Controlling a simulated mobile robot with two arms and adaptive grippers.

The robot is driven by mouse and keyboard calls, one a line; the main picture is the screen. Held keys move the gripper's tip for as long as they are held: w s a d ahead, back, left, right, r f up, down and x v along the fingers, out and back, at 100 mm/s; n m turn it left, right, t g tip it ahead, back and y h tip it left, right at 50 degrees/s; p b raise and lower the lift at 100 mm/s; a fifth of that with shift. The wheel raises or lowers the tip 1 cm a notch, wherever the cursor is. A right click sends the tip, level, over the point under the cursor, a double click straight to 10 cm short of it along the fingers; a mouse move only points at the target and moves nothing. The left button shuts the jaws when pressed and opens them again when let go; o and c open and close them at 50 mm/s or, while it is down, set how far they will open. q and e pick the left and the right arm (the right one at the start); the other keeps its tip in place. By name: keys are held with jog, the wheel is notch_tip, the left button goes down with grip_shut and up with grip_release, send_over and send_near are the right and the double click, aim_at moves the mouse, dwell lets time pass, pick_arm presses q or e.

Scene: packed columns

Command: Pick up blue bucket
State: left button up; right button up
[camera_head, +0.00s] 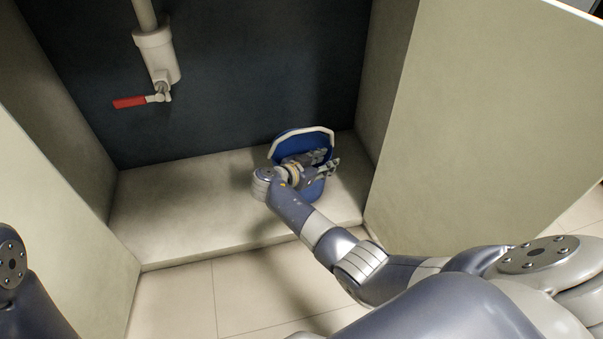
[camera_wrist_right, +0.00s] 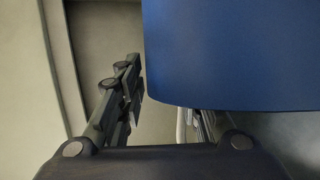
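The blue bucket (camera_head: 300,143) with a white rim stands on the raised cabinet floor, near the right wall. My right gripper (camera_head: 320,164) is in front of it and hides its middle. In the right wrist view the bucket's blue wall (camera_wrist_right: 235,55) fills the upper right. One finger shows to the left of the bucket, and the other is partly hidden behind its lower edge. The fingers are apart, so the gripper looks open. I cannot tell whether it touches the bucket. My left gripper is out of view; only part of the left arm shows.
The cabinet floor (camera_head: 180,215) is bare left of the bucket. The right side panel (camera_head: 480,120) stands close beside my right arm. A white pipe (camera_head: 157,50) with a red valve handle (camera_head: 129,102) hangs before the dark back wall.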

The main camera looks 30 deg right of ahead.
jog(key=shift+w+d, duration=0.1)
jog(key=shift+d, duration=0.1)
grip_shut()
jog(key=shift+r, duration=0.1)
